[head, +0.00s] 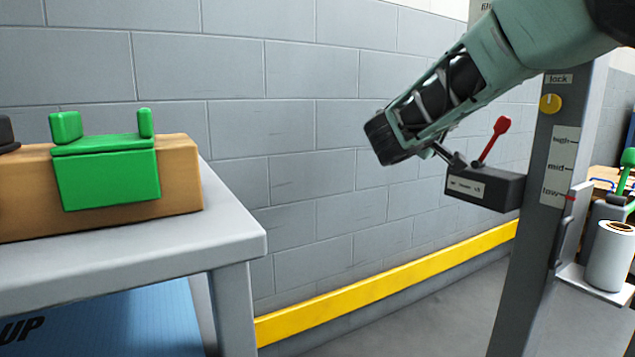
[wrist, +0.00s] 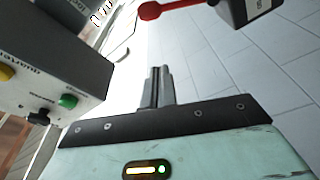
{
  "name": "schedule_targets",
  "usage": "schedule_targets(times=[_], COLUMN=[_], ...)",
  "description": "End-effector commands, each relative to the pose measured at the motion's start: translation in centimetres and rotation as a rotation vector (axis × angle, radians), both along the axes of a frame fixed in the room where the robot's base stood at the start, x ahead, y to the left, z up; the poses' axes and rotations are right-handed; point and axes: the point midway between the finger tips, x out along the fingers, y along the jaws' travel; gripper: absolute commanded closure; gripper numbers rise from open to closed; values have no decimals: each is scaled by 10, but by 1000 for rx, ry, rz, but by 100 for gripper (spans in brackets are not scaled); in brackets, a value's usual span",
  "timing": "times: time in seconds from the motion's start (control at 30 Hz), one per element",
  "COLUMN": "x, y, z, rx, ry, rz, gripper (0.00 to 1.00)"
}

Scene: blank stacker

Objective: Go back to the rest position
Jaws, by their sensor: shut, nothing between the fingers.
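My arm reaches in from the upper right of the head view. My gripper (head: 450,159) is at its end, in front of the grey block wall and just left of a dark box (head: 485,188) with a red-knobbed lever (head: 495,140). In the wrist view my gripper (wrist: 160,72) has its two fingers together with nothing between them. The red knob (wrist: 150,10) shows at the top of the wrist view, beyond the fingertips. I cannot tell from these views how close the fingers are to the box.
A grey post (head: 540,210) with a yellow knob (head: 550,103) stands at the right. A white roll (head: 610,257) sits on a shelf beside it. A grey table (head: 225,215) at the left bears a green fixture (head: 108,180) on a brown block. A control box (wrist: 60,75) with buttons shows in the wrist view.

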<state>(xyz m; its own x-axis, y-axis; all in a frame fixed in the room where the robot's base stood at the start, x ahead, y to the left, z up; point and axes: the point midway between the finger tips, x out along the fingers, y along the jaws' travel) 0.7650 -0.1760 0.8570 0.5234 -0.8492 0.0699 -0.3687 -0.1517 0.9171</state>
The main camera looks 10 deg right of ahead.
Motion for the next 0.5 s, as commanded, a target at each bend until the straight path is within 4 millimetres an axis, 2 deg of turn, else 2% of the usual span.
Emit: schedule_targets(times=[0.07, 0.13, 0.23, 0.37, 0.4, 0.47, 0.5], x=[-7, -20, -52, -111, -131, -163, -184], y=[4, 11, 34, 78, 93, 116, 131], z=[-12, -34, -78, -133, -146, -164, -174], rx=[49, 130, 285, 496, 559, 649, 707], ry=[59, 152, 342, 604, 677, 780, 843], rz=[2, 9, 36, 102, 127, 168, 196], gripper=[100, 100, 100, 100, 100, 100, 100])
